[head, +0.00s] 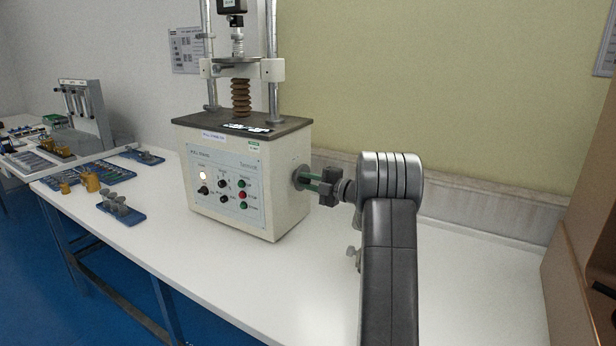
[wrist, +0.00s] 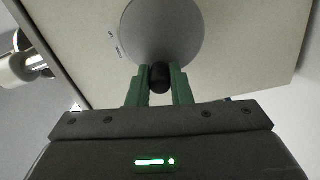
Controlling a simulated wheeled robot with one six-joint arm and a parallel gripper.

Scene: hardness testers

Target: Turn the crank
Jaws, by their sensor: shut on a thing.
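The crank is a round grey disc (wrist: 190,30) on the side of the tester, with a small black knob (wrist: 159,78) standing out from it. My gripper (wrist: 159,88) has its two green fingers on either side of the knob and is shut on it. In the head view my gripper (head: 312,182) reaches the right side of the white tester (head: 228,190) from the right. The disc (head: 299,177) shows only in part there, and the knob is hidden by the fingers.
The tester stands on a long white table (head: 310,290). Blue trays (head: 120,212) with small metal and brass parts lie to its left. A grey rack (head: 85,110) stands farther left. A brown cabinet (head: 580,230) is at the right edge. The table right of the tester is clear apart from my arm.

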